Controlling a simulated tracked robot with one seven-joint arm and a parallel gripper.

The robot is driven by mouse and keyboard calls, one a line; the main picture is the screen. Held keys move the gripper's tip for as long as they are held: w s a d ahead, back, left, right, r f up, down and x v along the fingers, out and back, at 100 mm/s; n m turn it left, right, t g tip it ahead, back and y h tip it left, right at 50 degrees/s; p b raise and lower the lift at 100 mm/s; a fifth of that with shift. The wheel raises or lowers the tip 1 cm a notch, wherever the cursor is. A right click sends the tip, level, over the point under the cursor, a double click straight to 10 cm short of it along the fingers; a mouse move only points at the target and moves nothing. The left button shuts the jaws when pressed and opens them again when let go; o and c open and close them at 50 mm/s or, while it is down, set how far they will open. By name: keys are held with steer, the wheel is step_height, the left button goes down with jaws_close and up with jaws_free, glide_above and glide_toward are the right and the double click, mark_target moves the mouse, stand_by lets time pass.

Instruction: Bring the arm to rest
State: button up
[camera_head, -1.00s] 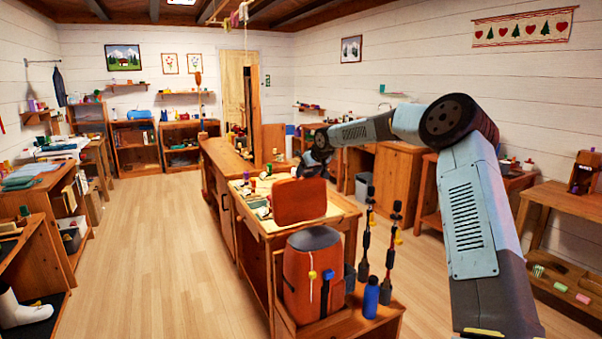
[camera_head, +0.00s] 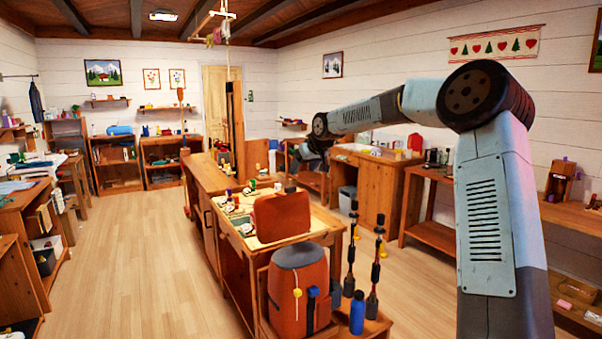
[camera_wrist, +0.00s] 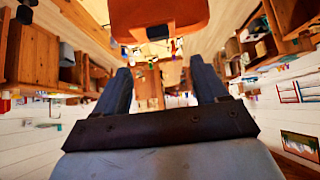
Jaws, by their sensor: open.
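My arm (camera_head: 490,200) rises on the right in the head view, bends at its dark round elbow, and reaches left above the middle of the room. My gripper (camera_head: 308,165) hangs at its far end, small and dark, above the far side of the long wooden counter. In the wrist view my gripper (camera_wrist: 162,82) shows two dark fingers spread apart with nothing between them.
Shelves and benches line the walls. The floor (camera_head: 135,240) at left is clear.

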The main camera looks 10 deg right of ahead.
stand_by(0.3)
steer(key=s+d+r+m+g+h, duration=0.1)
steer(key=s+d+h, duration=0.1)
steer(key=s, duration=1)
steer(key=s+d+r+h, duration=0.1)
steer(key=s+d+r, duration=0.1)
steer(key=s, duration=0.9)
steer(key=s+d+r+m+g+h, duration=0.1)
steer(key=s+d+h, duration=0.1)
steer(key=s, duration=1)
steer(key=s+d+f+m, duration=0.1)
steer(key=s+d+f, duration=0.1)
steer(key=s, duration=0.9)
steer(key=s+d+f+m+y, duration=0.1)
steer(key=s+d, duration=0.3)
steer(key=s, duration=0.6)
steer(key=shift+s+f+m, duration=0.35)
steer(key=shift+f+m, duration=0.25)
steer(key=shift+f, duration=0.25)
